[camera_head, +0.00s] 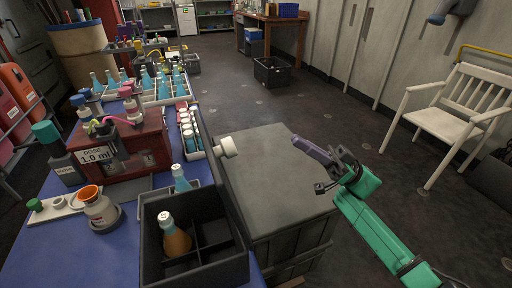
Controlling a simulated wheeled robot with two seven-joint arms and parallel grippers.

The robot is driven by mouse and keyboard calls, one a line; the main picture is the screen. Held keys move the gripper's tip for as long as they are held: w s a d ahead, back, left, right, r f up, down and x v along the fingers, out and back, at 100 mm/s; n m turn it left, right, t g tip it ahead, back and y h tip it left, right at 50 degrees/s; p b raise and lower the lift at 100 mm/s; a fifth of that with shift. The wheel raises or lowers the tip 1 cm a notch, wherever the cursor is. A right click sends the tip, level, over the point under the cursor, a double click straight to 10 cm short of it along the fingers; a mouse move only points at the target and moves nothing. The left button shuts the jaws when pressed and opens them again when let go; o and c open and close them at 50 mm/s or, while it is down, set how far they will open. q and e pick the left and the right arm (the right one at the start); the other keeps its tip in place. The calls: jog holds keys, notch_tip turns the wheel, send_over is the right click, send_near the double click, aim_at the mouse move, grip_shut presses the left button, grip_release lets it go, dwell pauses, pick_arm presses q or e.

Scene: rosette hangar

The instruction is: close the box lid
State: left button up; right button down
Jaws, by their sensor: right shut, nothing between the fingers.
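A large grey box (270,175) stands on the floor at the right side of the blue table. Its flat grey top looks level, and I cannot tell a separate lid from it or whether it is open. A white cylinder (226,147) lies or sticks out at its left edge. A dark divided box (157,258) on the table is open at the top, with an orange bottle (173,236) in one compartment. My right gripper (308,148) is shut and empty, at the far right edge of the grey box's top in the picture. My left gripper is out of view.
The blue table (95,258) carries a red dosing stand (138,145), a white rack of vials (192,150) and several bottles. A white chair (450,115) stands at right. A black crate (272,77) sits on the floor behind. The floor between is clear.

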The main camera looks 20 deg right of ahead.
jog(key=s+a+r+n+g+p, duration=0.1)
jog(key=s+a+r+g, duration=0.1)
jog(key=a, duration=0.3)
jog(key=s+a+r+n+g+p, duration=0.2)
jog(key=a+r+g, duration=0.1)
jog(key=a, duration=0.3)
jog(key=shift+a+n+g, duration=0.25)
jog(key=shift+n+g, duration=0.05)
jog(key=shift+g, duration=0.4)
jog(key=shift+r, duration=0.15)
